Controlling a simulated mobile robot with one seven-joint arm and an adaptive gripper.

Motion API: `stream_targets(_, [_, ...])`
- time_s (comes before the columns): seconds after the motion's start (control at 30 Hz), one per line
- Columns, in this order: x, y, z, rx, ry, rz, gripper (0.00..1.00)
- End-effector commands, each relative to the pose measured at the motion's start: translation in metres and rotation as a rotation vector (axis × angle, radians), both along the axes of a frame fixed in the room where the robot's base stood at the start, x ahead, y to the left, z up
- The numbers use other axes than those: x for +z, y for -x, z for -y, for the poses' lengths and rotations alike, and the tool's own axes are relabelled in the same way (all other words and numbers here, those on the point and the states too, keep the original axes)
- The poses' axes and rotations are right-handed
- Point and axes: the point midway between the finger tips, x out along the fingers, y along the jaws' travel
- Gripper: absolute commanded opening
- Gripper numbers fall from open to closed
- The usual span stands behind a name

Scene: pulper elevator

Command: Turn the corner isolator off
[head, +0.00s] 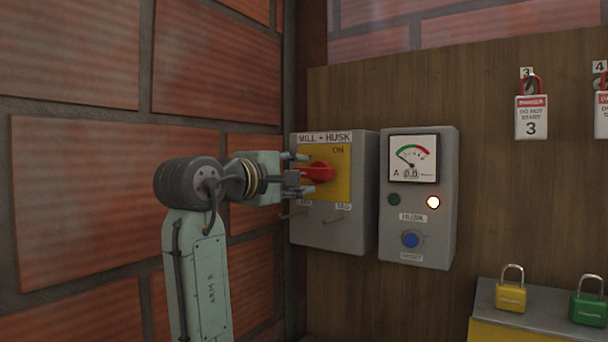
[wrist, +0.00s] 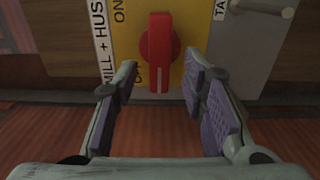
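The corner isolator is a grey box (head: 335,232) labelled MILL + HUSK, with a yellow plate (head: 342,184) and a red rotary handle (head: 320,172). The handle's long axis lies roughly level in the head view. In the wrist view the red handle (wrist: 159,50) stands upright between my fingertips. ON is printed at the plate's upper right; a second marking is partly hidden by a finger in the wrist view. My gripper (head: 301,174) is at the plate, its fingers apart above and below the handle, with gaps visible on both sides.
A brick wall (head: 100,190) stands close on the left. A grey meter box (head: 418,222) with a lit lamp (head: 433,202) and blue button (head: 411,240) is just right of the isolator. Padlocks (head: 511,296) stand on a box lower right; a tag (head: 531,118) hangs above.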

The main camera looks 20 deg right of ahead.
Motion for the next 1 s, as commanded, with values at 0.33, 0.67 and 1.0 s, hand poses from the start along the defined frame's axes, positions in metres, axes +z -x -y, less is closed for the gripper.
stream_targets(0.33, [0.000,0.044,-0.058,0.003,0.002,0.001,0.38])
stream_targets(0.67, [0.000,0.058,-0.075,0.001,0.000,-0.001,0.38])
stream_targets(1.0, [0.000,0.057,-0.074,0.001,0.001,-0.001,0.38])
